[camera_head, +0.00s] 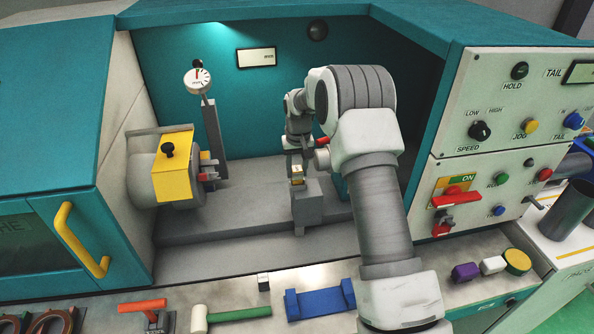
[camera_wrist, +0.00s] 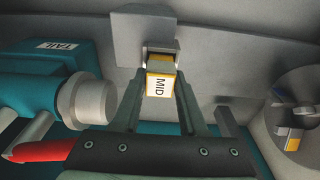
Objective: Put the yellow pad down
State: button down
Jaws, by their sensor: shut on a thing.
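The yellow pad (camera_wrist: 161,87), with a white label reading MID, sits between the two fingers of my gripper (camera_wrist: 160,76) in the wrist view. My gripper is shut on it. In the head view the yellow pad (camera_head: 297,172) shows as a small patch under my gripper (camera_head: 297,166), at the top of a grey block (camera_head: 308,207). In the wrist view a grey bracket (camera_wrist: 160,47) is right at the pad's far end. I cannot tell whether the pad rests on it.
The tailstock (camera_wrist: 62,56), labelled TAIL, with a red handle (camera_wrist: 40,150), is close on the left in the wrist view. A round chuck (camera_wrist: 300,95) with another yellow piece (camera_wrist: 289,139) is on the right. A blue cradle (camera_head: 320,300) lies on the front ledge.

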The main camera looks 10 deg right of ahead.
jog(key=shift+f, duration=0.6)
jog(key=shift+f, duration=0.2)
jog(key=shift+c, duration=2.2)
grip_release()
jog(key=shift+r, duration=0.1)
